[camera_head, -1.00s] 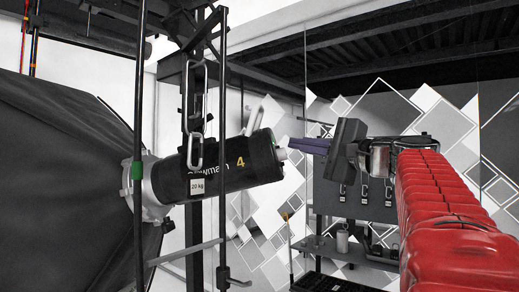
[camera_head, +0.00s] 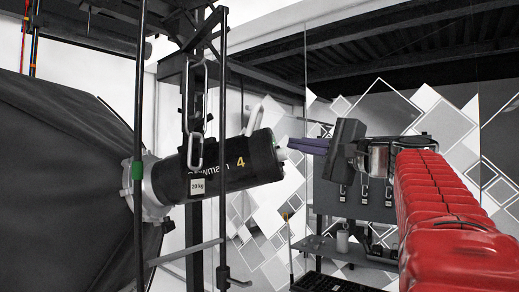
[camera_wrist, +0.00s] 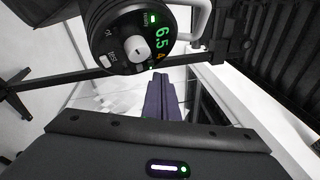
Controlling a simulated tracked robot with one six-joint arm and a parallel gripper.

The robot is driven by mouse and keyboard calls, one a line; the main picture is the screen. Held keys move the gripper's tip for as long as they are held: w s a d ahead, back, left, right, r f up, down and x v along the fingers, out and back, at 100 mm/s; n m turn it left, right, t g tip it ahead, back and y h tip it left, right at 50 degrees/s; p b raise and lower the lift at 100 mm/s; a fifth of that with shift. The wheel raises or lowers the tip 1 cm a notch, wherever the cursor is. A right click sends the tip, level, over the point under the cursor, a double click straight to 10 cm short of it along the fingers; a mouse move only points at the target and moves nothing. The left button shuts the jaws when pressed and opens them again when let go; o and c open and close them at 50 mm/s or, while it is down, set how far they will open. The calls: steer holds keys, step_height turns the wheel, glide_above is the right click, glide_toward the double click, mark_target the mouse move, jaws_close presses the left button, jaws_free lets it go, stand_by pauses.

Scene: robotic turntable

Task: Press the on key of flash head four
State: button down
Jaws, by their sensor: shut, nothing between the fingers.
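Flash head four (camera_head: 235,163) is a black cylinder with a yellow 4 on its side, hanging at the middle left in the head view. In the wrist view its round back panel (camera_wrist: 120,58) shows a green 6.5 readout, a pale central knob (camera_wrist: 136,50) and a small lit green key (camera_wrist: 152,19). A pale key (camera_wrist: 107,60) sits on the panel's left. My gripper (camera_head: 290,143) is shut and empty, its purple fingers pointing at the panel. In the wrist view the fingertips (camera_wrist: 159,76) appear just below the panel's lower rim. Whether they touch it cannot be told.
A big black softbox (camera_head: 65,180) is fixed to the head's front. A pale handle (camera_head: 256,117) rises from the head. Dark posts (camera_head: 222,120) and a clamp stand close around it. A grey workbench (camera_head: 350,205) stands behind, below my arm.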

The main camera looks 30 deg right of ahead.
steer(key=shift+w+a, duration=0.25)
steer(key=shift+w+a+f, duration=0.15)
steer(key=shift+w+a, duration=0.1)
steer(key=shift+a, duration=0.05)
stand_by(1.1)
steer(key=shift+s+d, duration=0.1)
steer(key=shift+s+d+r, duration=0.25)
steer(key=shift+s+d, duration=0.25)
steer(key=shift+d, duration=0.05)
stand_by(0.4)
steer(key=s+d, duration=0.1)
steer(key=s+d+r, duration=0.1)
steer(key=d, duration=0.1)
steer(key=s+d, duration=0.1)
steer(key=shift+s+d+r, duration=0.15)
steer(key=shift+s+r, duration=0.1)
steer(key=shift+s, duration=0.15)
stand_by(0.8)
